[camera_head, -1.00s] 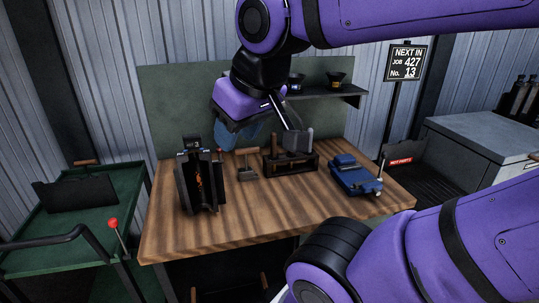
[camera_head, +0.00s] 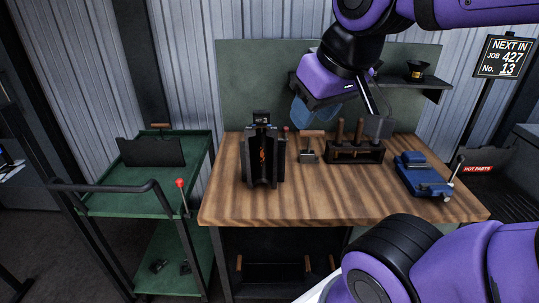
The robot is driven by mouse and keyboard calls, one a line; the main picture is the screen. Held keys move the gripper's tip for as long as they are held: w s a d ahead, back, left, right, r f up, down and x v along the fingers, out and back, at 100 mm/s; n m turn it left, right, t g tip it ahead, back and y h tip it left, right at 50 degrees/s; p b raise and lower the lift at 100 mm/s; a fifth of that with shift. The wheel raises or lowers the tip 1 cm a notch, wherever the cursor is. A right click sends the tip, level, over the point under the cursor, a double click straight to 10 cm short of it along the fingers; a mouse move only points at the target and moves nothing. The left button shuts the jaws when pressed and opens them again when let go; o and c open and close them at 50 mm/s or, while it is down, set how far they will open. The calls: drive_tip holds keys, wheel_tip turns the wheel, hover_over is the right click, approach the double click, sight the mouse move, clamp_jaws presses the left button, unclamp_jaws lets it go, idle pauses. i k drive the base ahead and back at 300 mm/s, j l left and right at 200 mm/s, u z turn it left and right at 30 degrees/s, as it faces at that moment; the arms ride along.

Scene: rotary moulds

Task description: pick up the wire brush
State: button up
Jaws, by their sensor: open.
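My gripper (camera_head: 347,119) is open above the back of the wooden bench, in front of the green back panel, with nothing seen between its fingers. I cannot tell for sure which thing is the wire brush. A small tool with a wooden grip and a grey lower part (camera_head: 310,148) stands on the bench just below and left of my gripper. A dark rack (camera_head: 356,156) right of it holds several upright wooden-handled tools, whose heads are hidden in the rack. The gripper is close above the rack, apparently not touching it.
A black mould with an orange glow (camera_head: 263,158) stands at the bench's left. A blue vise-like device (camera_head: 424,177) sits at the right. The bench front (camera_head: 330,205) is clear. A green cart (camera_head: 120,202) with a red-knobbed lever stands left. A shelf (camera_head: 425,84) hangs behind.

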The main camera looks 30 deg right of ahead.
sight(338, 143)
drive_tip(key=i+l+z, duration=0.1)
drive_tip(key=z, duration=0.3)
drive_tip(key=i+l+z, duration=0.1)
drive_tip(key=z, duration=0.25)
